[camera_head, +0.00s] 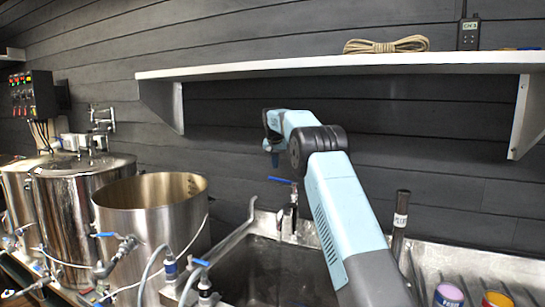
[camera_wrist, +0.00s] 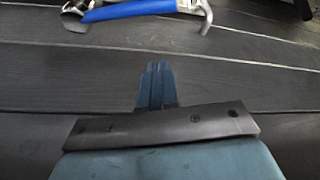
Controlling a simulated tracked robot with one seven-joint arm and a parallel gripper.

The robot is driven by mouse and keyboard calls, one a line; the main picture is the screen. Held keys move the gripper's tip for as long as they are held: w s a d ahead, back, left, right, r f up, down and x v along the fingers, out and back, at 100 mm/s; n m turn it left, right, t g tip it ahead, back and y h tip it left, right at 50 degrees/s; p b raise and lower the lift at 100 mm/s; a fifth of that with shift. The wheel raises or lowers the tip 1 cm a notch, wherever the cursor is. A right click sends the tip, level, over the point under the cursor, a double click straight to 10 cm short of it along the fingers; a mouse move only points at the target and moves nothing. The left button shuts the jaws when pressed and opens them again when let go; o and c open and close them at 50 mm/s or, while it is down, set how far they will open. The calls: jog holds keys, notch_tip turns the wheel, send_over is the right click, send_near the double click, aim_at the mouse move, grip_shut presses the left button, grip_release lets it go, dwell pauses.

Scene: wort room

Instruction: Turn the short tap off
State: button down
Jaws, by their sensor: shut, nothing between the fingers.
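A metal tap (camera_head: 293,208) stands upright at the back of the sink and looks like the short tap. Its blue lever (camera_head: 281,180) lies nearly level and points left in the head view. In the wrist view a blue lever (camera_wrist: 130,10) with bright metal at its ends crosses the top edge, partly cut off. My gripper (camera_head: 274,160) points down just above the lever's left part in the head view. Its blue fingers (camera_wrist: 157,72) are together and empty in the wrist view, with a gap between their tips and the lever.
A long metal pipe (camera_head: 228,244) slants beside the sink (camera_head: 278,275). Steel kettles (camera_head: 150,190) and other blue-handled valves (camera_head: 107,234) stand left. A white shelf (camera_head: 330,66) overhangs behind my arm. A dark upright tube (camera_head: 400,215) and small jars (camera_head: 448,294) stand right.

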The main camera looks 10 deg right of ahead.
jog(key=shift+s+a+f, duration=0.2)
jog(key=shift+s+f, duration=0.55)
jog(key=shift+f, duration=0.1)
jog(key=shift+s+a+f, duration=0.2)
jog(key=shift+s+f, duration=0.5)
jog(key=shift+f, duration=0.15)
jog(key=shift+a, duration=0.1)
